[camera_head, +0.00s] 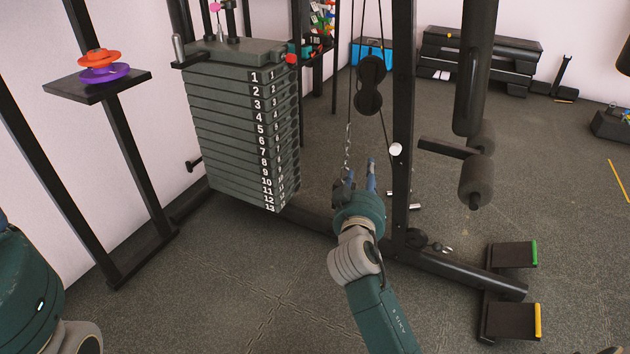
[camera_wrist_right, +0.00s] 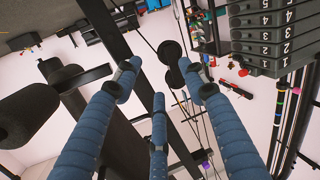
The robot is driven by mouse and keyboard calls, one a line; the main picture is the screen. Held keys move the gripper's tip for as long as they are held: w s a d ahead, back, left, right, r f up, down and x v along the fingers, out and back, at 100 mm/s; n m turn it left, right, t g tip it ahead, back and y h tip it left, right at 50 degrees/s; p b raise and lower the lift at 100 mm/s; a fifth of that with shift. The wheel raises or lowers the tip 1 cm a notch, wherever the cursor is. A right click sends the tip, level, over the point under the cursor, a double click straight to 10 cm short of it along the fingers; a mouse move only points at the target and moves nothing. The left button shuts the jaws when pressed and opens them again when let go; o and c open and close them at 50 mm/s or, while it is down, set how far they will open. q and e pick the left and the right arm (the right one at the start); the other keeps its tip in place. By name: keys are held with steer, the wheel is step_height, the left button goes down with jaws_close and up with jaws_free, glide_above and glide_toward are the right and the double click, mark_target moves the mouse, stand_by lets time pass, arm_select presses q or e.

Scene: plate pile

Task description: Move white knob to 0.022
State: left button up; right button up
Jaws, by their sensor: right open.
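The white knob (camera_head: 396,149) is a small round piece on the black upright post (camera_head: 403,110) of the weight machine. My right gripper (camera_head: 356,178) is just left of and below the knob in the head view, apart from it in the picture. Its blue fingers are spread and empty; they also show in the right wrist view (camera_wrist_right: 160,85).
A numbered weight stack (camera_head: 235,125) stands left of my right gripper. A chain (camera_head: 347,145) and black pulleys (camera_head: 369,85) hang close above it. Padded rollers (camera_head: 476,180) are to the right. Orange and purple discs (camera_head: 103,66) sit on a shelf at left.

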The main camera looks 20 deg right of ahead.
steer(key=s+a+r+n+t+y+p, duration=0.1)
steer(key=s+a+r+n+y+p, duration=0.1)
steer(key=a, duration=0.5)
steer(key=s+a+r+n+t+y+p, duration=0.1)
steer(key=s+a+r+n+y+p, duration=0.2)
steer(key=s+a+y+p, duration=0.3)
steer(key=shift+a+r+y, duration=0.6)
steer(key=shift+a+r, duration=0.25)
steer(key=shift+a, duration=0.4)
